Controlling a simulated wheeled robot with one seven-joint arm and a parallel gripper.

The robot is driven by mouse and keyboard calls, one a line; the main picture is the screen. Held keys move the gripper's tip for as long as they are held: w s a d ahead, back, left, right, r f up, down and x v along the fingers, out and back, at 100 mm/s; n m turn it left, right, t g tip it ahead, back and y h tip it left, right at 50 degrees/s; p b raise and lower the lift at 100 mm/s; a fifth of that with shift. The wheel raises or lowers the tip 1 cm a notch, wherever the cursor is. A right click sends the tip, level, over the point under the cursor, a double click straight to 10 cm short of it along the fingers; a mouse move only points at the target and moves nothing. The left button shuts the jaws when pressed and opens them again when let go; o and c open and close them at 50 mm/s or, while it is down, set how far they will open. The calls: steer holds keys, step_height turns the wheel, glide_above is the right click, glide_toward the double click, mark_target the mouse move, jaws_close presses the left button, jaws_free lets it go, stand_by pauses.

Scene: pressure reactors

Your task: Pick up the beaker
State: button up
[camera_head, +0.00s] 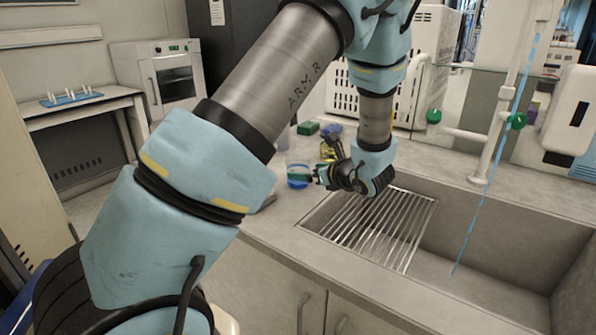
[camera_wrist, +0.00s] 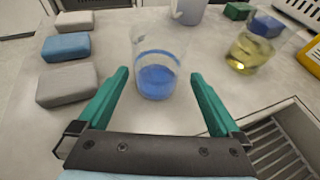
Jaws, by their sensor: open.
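A clear beaker with blue liquid (camera_wrist: 156,80) stands upright on the grey counter in the wrist view, ahead of my gripper and between the lines of its fingers. My gripper (camera_wrist: 158,92) is open, with a green finger on each side and nothing held. The fingertips are close to the beaker; I cannot tell if they touch it. In the head view the blue beaker (camera_head: 298,177) shows at the left of my gripper (camera_head: 312,176), near the sink's left corner. A second beaker with yellow liquid (camera_wrist: 243,60) stands to the right in the wrist view.

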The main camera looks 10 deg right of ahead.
mark_target(305, 171)
steer(key=p+x, duration=0.2)
steer(key=x, duration=0.2)
steer(key=shift+w+a, duration=0.1)
steer(key=shift+a, duration=0.15)
steer(key=shift+w+a+f, duration=0.1)
steer(key=shift+w+f, duration=0.2)
steer(key=shift+w, duration=0.05)
steer(key=c, duration=1.2)
steer(key=shift+c, duration=0.2)
steer(key=shift+r, duration=0.15)
